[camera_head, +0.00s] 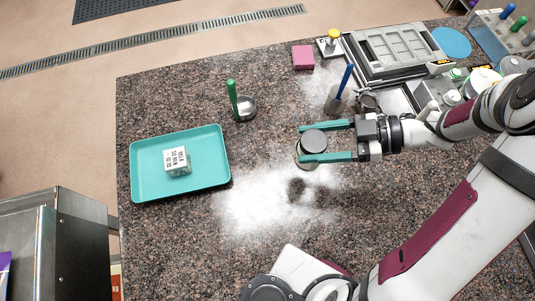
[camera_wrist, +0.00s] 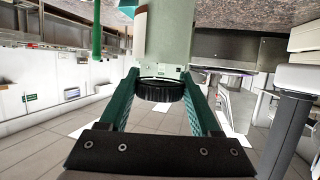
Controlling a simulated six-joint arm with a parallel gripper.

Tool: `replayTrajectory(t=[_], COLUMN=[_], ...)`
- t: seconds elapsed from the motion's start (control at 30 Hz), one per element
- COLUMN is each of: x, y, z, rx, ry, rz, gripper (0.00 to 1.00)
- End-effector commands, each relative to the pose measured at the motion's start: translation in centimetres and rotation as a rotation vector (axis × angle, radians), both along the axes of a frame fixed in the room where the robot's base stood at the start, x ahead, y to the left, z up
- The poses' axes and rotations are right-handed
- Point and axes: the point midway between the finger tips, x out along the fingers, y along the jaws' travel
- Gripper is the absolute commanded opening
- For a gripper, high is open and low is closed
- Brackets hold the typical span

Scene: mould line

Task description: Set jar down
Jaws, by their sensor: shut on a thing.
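The jar (camera_head: 309,159) has a dark round lid (camera_head: 313,139) and a pale body. My gripper (camera_head: 313,142) has teal fingers, one on each side of the jar, and is shut on it. In the wrist view the jar (camera_wrist: 168,35) is a pale green body with a black ribbed lid (camera_wrist: 160,89) between the fingers. The jar is over the speckled countertop (camera_head: 270,255). A dark shadow-like patch lies on the counter below it in the picture, apart from it. The gap under the jar is hard to judge.
A teal tray (camera_head: 215,178) holding a white lettered block (camera_head: 177,161) lies to the left. A green-handled ladle (camera_head: 245,106) and a blue-handled tool (camera_head: 341,90) stand behind. A pink block (camera_head: 303,57) and grey tray machine (camera_head: 395,50) are at the back. White powder dusts the counter's middle.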

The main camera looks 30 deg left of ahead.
Motion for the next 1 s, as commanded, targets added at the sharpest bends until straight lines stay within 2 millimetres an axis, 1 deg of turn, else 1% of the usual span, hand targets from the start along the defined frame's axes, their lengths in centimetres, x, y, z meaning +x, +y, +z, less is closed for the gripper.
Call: replayTrajectory(t=[0.03,0.1,0.2,0.3,0.37,0.5,0.6,0.93,0.97,1.0], x=[-0.6,-1.4,-2.2,-2.7,-2.8,-2.8,-2.8,-2.8,-2.8,-2.7], y=[1.5,3.7,6.4,8.0,8.5,8.7,8.7,8.7,8.7,8.7], z=[-0.9,-2.3,-4.0,-5.0,-5.5,-8.3,-9.4,-9.8,-9.8,-9.8], rx=[0.001,-0.001,0.0,0.0,-0.001,-0.001,-0.001,-0.001,0.0,0.0], ry=[0.008,0.008,0.004,0.002,0.002,0.004,0.001,0.001,0.001,0.001], rz=[0.006,0.006,0.005,0.002,0.0,-0.003,-0.003,-0.003,-0.004,-0.004], gripper=[0.0,0.0,0.0,0.0,0.0,0.0,0.0,0.0,0.68,0.75])
